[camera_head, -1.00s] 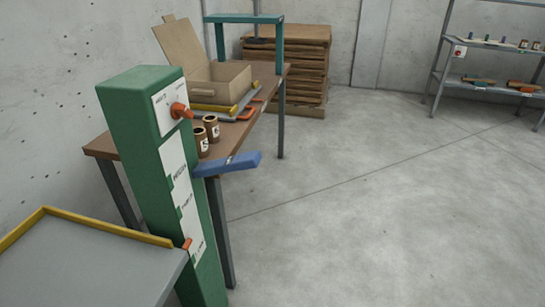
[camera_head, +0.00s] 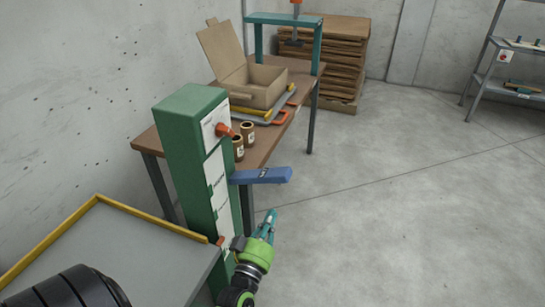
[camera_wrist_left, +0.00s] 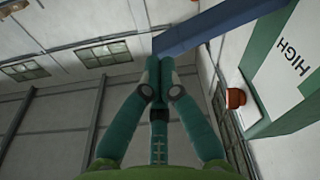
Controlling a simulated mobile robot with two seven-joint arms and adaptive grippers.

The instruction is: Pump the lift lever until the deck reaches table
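The blue lift lever (camera_head: 262,175) sticks out to the right from the green lift column (camera_head: 185,130), close to level. The grey deck (camera_head: 135,255) with a yellow rim sits at lower left, well below the wooden table top (camera_head: 265,150). An orange pointer (camera_head: 221,240) shows low on the column's white scale. My left gripper (camera_head: 268,222) is below the lever, pointing up, apart from it. In the left wrist view its fingertips (camera_wrist_left: 158,68) meet with nothing seen between them; the lever (camera_wrist_left: 220,28) passes above them. My right gripper is not in view.
A stack of brown boards (camera_head: 335,60) stands behind. The floor (camera_head: 400,210) right of the column is clear.

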